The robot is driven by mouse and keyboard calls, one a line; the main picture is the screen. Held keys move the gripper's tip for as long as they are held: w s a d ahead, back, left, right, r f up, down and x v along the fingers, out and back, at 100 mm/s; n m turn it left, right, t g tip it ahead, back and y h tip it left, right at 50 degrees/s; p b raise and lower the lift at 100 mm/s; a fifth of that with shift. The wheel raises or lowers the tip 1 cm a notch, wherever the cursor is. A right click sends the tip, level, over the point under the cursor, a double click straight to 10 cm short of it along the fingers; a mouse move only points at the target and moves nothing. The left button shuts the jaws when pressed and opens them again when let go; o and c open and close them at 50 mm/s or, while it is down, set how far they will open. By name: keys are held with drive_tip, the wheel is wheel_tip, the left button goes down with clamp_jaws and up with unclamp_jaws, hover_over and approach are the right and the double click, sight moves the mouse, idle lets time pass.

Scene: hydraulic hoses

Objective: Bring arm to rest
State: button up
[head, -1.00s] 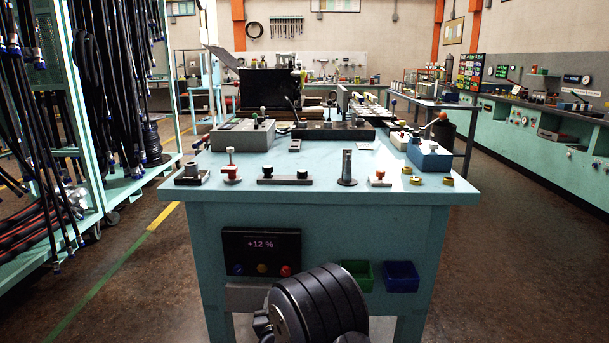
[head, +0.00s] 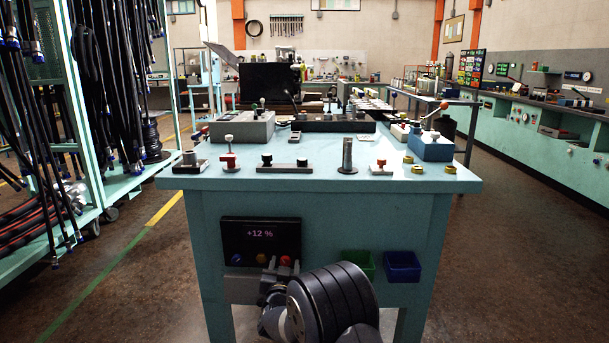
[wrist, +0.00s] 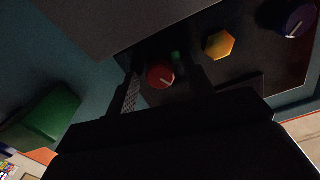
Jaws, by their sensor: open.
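My arm (head: 330,300) is folded low in front of the light-blue bench, at the bottom of the head view. My gripper (wrist: 163,74) is open in the wrist view, one dark finger on each side of the red knob (wrist: 160,77). Whether the fingers touch the knob I cannot tell. The red knob (head: 286,260) also shows in the head view, at the right of the panel under a display (head: 261,234) reading +12 %. A yellow knob (wrist: 219,45) and a blue knob (wrist: 295,21) sit beside it on the dark panel.
The bench (head: 330,184) stands straight ahead with small fittings on top. A green bin (head: 359,264) and a blue bin (head: 402,266) hang on its front, right of the panel. A hose rack (head: 90,120) stands at left. Floor on the right is clear.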

drive_tip(key=m+b, duration=0.2)
drive_tip(key=m, duration=0.3)
drive_tip(key=m+b, duration=0.1)
drive_tip(key=m, duration=0.3)
drive_tip(key=shift+m+b, duration=0.3)
drive_tip(key=shift+s+m, duration=0.1)
drive_tip(key=shift+m, duration=0.3)
drive_tip(key=shift+s+a+p, duration=0.15)
drive_tip(key=shift+s+p, duration=0.25)
drive_tip(key=shift+s, duration=1.75)
drive_tip(key=shift+r, duration=0.1)
